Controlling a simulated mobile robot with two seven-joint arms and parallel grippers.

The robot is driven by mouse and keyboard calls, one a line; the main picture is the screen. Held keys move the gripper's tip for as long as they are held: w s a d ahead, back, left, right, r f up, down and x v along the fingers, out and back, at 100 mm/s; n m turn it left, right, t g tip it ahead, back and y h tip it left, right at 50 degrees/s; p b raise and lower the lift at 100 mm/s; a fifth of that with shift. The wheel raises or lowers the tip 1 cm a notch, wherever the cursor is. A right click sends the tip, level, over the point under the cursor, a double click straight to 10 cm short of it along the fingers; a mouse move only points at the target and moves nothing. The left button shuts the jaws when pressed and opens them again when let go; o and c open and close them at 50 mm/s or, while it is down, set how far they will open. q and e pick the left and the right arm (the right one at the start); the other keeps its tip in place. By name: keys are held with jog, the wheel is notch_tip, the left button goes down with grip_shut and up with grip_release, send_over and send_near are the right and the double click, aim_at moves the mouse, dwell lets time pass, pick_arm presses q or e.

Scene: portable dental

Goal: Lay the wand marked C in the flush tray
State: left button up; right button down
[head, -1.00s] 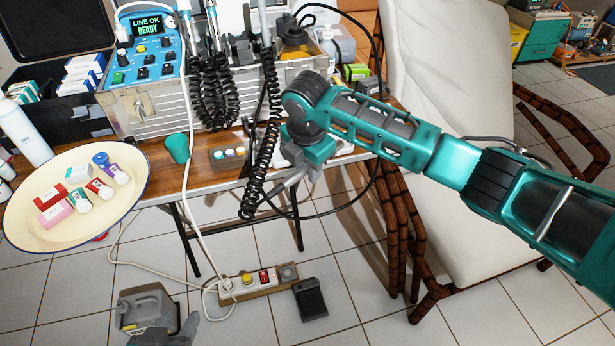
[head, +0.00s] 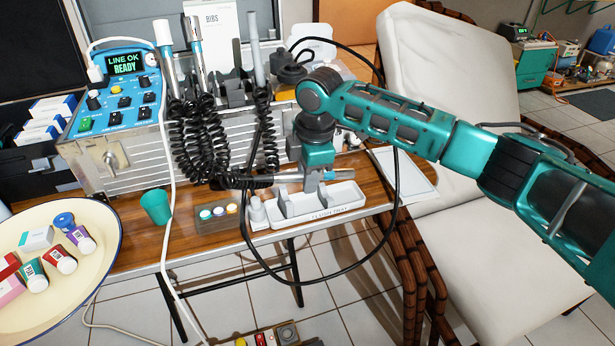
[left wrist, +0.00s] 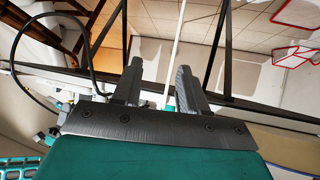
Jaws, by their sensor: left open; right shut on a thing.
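The white flush tray (head: 322,212), with its name on the front wall, lies near the table's front edge. My right gripper (head: 311,184) is shut on a slim grey wand (head: 289,177). It holds the wand lying sideways over the tray's slots; I cannot tell whether the wand touches the tray. The wand's bluish tip points right, and its black coiled cord runs off to the left. No letter C is readable on it. My left gripper (left wrist: 160,88) shows in the left wrist view, fingers apart and empty; it is not in the head view.
Other wands (head: 198,45) stand in the metal unit (head: 120,150) behind, with coiled cords hanging. A black hose loops around the tray. A white chair (head: 470,120) is at right.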

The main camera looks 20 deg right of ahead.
notch_tip(320, 180, down, 2)
jog(key=shift+f+b, duration=0.15)
jog(key=shift+b, duration=1.1)
jog(key=shift+r+p, duration=0.3)
jog(key=shift+p, duration=0.1)
pick_arm(q)
jog(key=shift+w+d+f+p, duration=0.1)
jog(key=shift+w+f+p, duration=0.1)
jog(key=shift+w+p, duration=0.35)
pick_arm(e)
jog(key=shift+f, duration=0.25)
pick_arm(q)
jog(key=shift+s+f, duration=0.15)
jog(key=shift+s, duration=0.05)
pick_arm(e)
jog(key=shift+f, duration=0.1)
pick_arm(q)
jog(key=shift+r+p, duration=0.6)
jog(key=shift+p, duration=0.05)
pick_arm(e)
jog(key=shift+f, duration=0.1)
jog(key=shift+f, duration=0.15)
pick_arm(q)
jog(key=shift+r, duration=0.2)
pick_arm(e)
jog(key=shift+f, duration=0.6)
pick_arm(q)
jog(key=shift+r+p, duration=0.15)
jog(key=shift+p, duration=0.15)
